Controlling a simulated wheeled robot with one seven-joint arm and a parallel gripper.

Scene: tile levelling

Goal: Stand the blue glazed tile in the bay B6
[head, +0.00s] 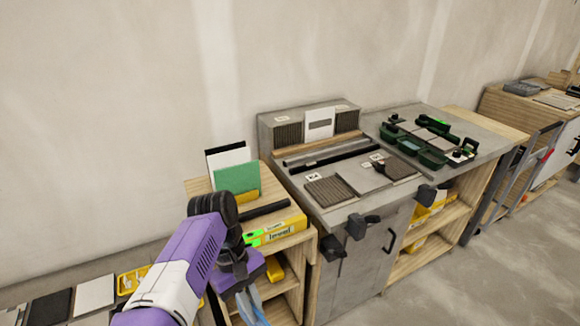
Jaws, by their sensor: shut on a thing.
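My gripper (243,288) is at the lower middle of the head view, below the black wrist joint and in front of the wooden shelf unit. It is shut on a light blue glossy piece, which looks like the blue glazed tile (252,309). Only part of that tile shows, tilted; the gripper hides its upper end and the frame's bottom edge cuts it off. A rack (249,196) on the wooden top holds upright tiles, with a green tile (236,177) in front of white and black ones. No B6 label is legible.
A grey bench (335,200) to the right carries ribbed blocks, flat tiles and an upright white card (319,123). Black clamp-like parts (362,225) jut from its front. A yellow levelling box (276,236) lies by the rack. Several tiles lie at lower left. Open floor is at right.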

